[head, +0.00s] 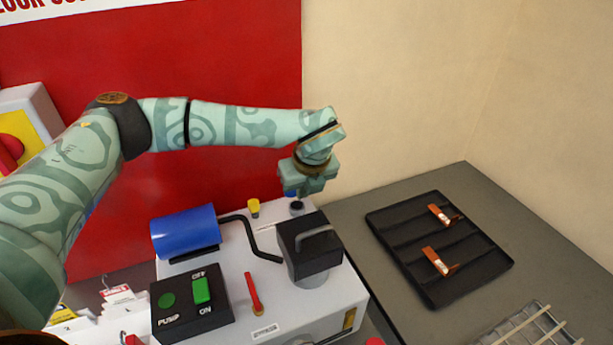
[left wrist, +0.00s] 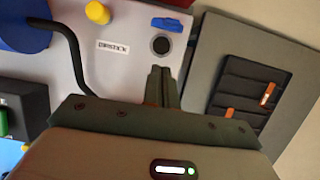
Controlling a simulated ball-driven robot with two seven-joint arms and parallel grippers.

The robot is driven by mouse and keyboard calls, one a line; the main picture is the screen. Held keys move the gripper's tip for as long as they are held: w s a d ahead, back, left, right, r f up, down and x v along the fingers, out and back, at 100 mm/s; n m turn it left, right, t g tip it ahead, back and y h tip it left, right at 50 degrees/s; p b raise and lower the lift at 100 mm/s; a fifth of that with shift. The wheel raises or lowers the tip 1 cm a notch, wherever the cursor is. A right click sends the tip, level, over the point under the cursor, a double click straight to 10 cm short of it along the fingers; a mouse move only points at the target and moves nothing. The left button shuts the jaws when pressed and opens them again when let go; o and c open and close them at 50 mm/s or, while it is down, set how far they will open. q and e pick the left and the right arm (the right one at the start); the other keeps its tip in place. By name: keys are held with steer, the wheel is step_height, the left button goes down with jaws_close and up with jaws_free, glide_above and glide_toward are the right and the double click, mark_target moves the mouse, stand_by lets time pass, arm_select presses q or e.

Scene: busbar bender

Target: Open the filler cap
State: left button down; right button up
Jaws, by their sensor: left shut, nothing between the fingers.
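A blue cap (left wrist: 167,24) shows in the left wrist view at the edge of the grey-white machine top, beside a dark round filler opening (left wrist: 161,45). I cannot tell whether the cap is hinged to the machine or loose. In the head view the dark opening (head: 297,207) is just below my left gripper (head: 300,194), and only a bit of blue shows behind the fingers. My left gripper is shut and empty, pointing down above the machine's back corner. In the left wrist view its fingertips (left wrist: 161,70) are close together near the opening. My right gripper is not in view.
A yellow dipstick knob (head: 253,206) stands left of the opening. A black bending head (head: 310,241), a blue cylinder (head: 184,232) and a black hose (head: 262,244) are on the machine (head: 236,274). A black tray (head: 430,285) with copper pieces lies on the grey table right.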

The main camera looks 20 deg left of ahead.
arm_select(q)
steer(key=shift+w+a, duration=1.1)
steer(key=shift+a, duration=0.1)
steer(key=shift+w+a, duration=0.25)
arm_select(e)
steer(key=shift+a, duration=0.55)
arm_select(q)
steer(key=shift+r, duration=0.1)
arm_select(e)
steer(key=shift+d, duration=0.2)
